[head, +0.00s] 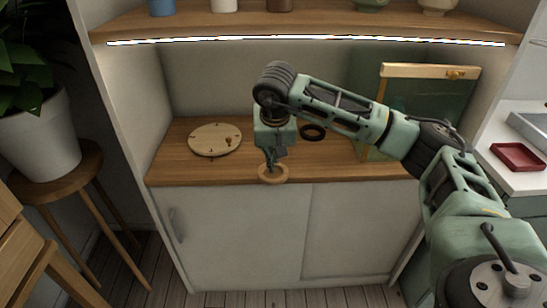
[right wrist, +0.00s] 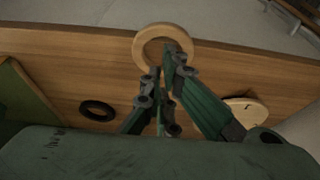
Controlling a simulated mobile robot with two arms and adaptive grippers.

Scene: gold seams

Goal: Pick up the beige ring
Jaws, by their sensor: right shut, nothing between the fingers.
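The beige ring (head: 284,175) lies at the front edge of the wooden cabinet top. My right gripper (head: 270,163) points down at the ring from above. In the right wrist view its fingertips (right wrist: 165,62) are close together, over the ring's hole and near rim. Nothing is held between them. I cannot tell whether a finger touches the ring. My left gripper is not in view.
A black ring (head: 312,132) lies behind my right gripper. A round wooden board (head: 215,140) with small pegs lies to the left. A framed green panel (head: 428,100) stands at the right. A lit shelf (head: 310,22) runs above. The cabinet top (head: 190,175) has bare room at front left.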

